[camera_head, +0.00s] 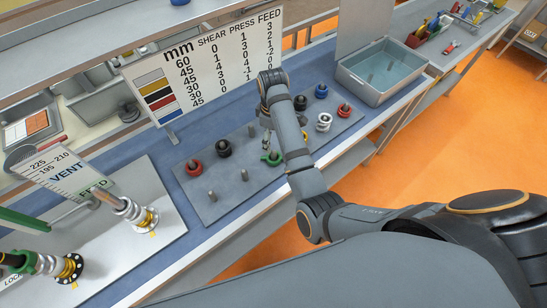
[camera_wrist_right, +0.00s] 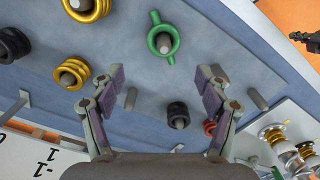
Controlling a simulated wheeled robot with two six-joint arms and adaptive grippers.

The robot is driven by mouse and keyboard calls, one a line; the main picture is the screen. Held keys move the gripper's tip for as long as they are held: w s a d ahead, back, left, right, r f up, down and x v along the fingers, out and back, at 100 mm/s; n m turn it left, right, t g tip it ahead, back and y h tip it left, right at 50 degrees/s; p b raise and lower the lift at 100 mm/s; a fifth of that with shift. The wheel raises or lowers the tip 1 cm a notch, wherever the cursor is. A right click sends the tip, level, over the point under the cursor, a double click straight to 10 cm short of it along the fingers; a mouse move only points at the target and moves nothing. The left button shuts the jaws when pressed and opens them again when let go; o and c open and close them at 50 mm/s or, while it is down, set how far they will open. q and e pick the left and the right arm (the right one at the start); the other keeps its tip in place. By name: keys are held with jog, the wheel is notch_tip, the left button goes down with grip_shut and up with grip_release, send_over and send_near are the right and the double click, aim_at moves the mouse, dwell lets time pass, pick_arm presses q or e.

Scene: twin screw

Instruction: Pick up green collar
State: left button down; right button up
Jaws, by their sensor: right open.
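The green collar (camera_head: 277,158) sits around a short peg on the grey peg board, just below the right gripper in the head view. In the right wrist view the green collar (camera_wrist_right: 153,42) is a ring with two small ears around a grey peg, at upper centre. My right gripper (camera_head: 266,143) is above the board near the collar. In its wrist view the right gripper (camera_wrist_right: 160,78) has its two fingers wide apart with nothing between them. The collar lies beyond the fingertips, apart from them. My left gripper is not in view.
The peg board (camera_head: 236,204) also holds a red collar (camera_head: 194,169), black collars (camera_head: 224,148), a silver collar (camera_head: 323,123) and others, plus bare pegs. A number sign (camera_head: 205,75) stands behind it. A grey bin (camera_head: 383,72) is at right, a screw fixture (camera_head: 133,213) at left.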

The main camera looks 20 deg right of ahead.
aim_at(274, 151)
notch_tip(274, 151, down, 5)
jog(key=shift+s+d+r+p, duration=0.1)
jog(key=shift+p, duration=0.4)
jog(key=shift+s+f+p, duration=0.15)
jog(key=shift+f+p, duration=0.1)
jog(key=shift+p, duration=0.15)
jog(key=f, duration=0.1)
jog(key=f+p, duration=0.1)
jog(key=f, duration=0.2)
jog(key=shift+s, duration=0.25)
jog(key=shift+f, duration=0.3)
jog(key=shift+w, duration=0.1)
jog(key=c, duration=1.4)
